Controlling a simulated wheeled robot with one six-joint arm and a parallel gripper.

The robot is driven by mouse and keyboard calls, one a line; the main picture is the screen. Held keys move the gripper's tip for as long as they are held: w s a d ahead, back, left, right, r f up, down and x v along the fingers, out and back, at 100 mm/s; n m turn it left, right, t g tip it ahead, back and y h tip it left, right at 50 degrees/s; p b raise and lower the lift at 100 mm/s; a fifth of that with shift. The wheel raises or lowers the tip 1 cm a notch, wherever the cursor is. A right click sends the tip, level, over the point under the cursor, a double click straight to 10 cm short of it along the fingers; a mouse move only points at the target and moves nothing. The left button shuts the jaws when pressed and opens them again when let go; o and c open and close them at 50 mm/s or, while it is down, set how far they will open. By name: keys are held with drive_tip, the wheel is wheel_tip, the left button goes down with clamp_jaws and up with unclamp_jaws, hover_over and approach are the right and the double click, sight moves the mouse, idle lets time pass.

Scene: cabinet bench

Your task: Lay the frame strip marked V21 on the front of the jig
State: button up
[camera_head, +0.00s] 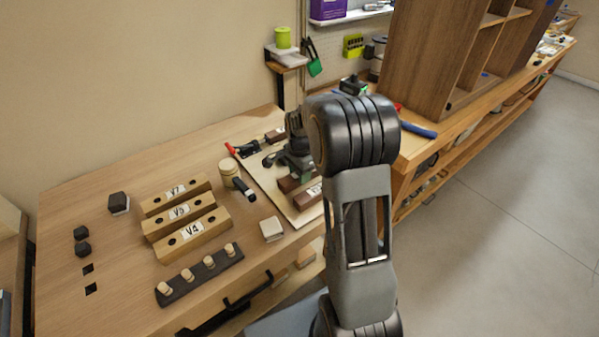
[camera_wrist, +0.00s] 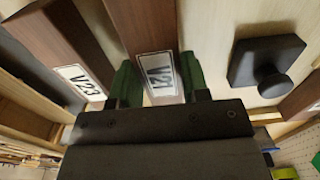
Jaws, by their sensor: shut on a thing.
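In the wrist view, my gripper (camera_wrist: 157,82) has green fingertips on both sides of a dark brown strip marked V21 (camera_wrist: 150,30) and is shut on it. Its label reads upside down. Another brown strip, marked V23 (camera_wrist: 60,35), lies to the left of it. In the head view, my gripper (camera_head: 302,174) is low over a pale board (camera_head: 262,178), which I take for the jig, and is partly hidden by my arm. Brown strips show beside it there. I cannot tell whether the held strip touches the board.
A black square block with a round knob (camera_wrist: 266,65) stands right of the held strip. Wooden blocks marked V7 (camera_head: 175,195), V5 and V4 stand left on the bench, with a dark pegged rail (camera_head: 200,275) in front. A tall wooden cabinet (camera_head: 430,50) stands behind right.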

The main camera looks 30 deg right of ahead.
drive_tip(key=shift+f, duration=0.15)
drive_tip(key=o, duration=1.2)
drive_tip(key=shift+r+p, duration=2.65)
drive_tip(key=shift+r, duration=0.9)
